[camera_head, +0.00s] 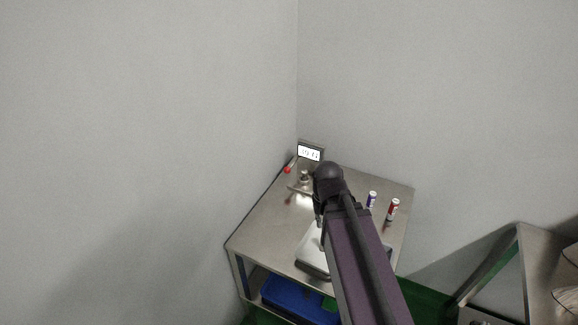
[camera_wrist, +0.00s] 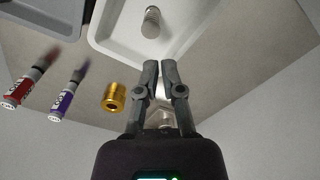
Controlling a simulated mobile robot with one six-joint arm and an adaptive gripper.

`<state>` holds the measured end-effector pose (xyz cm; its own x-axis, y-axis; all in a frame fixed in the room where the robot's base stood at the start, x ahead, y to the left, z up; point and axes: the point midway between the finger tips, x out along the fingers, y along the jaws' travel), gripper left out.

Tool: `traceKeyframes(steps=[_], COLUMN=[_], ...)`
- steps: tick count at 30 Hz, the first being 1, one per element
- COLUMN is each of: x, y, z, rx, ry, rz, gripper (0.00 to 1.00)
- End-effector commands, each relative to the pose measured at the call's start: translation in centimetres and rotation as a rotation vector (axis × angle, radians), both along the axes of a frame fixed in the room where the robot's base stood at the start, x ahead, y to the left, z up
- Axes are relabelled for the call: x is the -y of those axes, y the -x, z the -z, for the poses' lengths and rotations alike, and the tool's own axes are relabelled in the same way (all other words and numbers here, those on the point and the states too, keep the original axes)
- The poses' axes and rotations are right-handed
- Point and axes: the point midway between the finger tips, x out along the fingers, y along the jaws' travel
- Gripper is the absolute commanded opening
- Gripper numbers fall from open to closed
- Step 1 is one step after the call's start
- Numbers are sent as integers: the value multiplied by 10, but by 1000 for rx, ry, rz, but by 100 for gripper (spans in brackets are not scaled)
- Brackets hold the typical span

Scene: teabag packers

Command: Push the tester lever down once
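The tester (camera_head: 304,181) stands at the back corner of the metal table, with a lit display (camera_head: 309,153) behind it. A small red knob (camera_head: 287,169), which looks like the lever's end, sticks out at its left side. The lever's exact tilt is too small to tell. In the head view my arm crosses the table's middle and hides most of my gripper, right of the tester. In the wrist view my gripper (camera_wrist: 160,67) has its fingertips nearly together with nothing held between them. I cannot make out the red knob there.
A white tray (camera_wrist: 98,40) holds a metal cylinder (camera_wrist: 151,22). A grey tray (camera_wrist: 30,30) is at upper left. Walls close off the table's back; its left part (camera_head: 262,222) is clear.

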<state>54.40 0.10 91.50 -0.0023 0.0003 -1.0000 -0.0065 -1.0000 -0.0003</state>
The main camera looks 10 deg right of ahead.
Motion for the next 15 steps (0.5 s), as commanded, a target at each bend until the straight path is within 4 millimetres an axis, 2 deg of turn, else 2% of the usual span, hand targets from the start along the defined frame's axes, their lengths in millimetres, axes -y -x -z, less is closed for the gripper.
traceKeyframes(steps=[8,15], x=[-7,-17], y=[-48,-109], z=[-11,-25], rx=[-12,-31], ry=[-5,-10], rz=[36,93], gripper=[0,0])
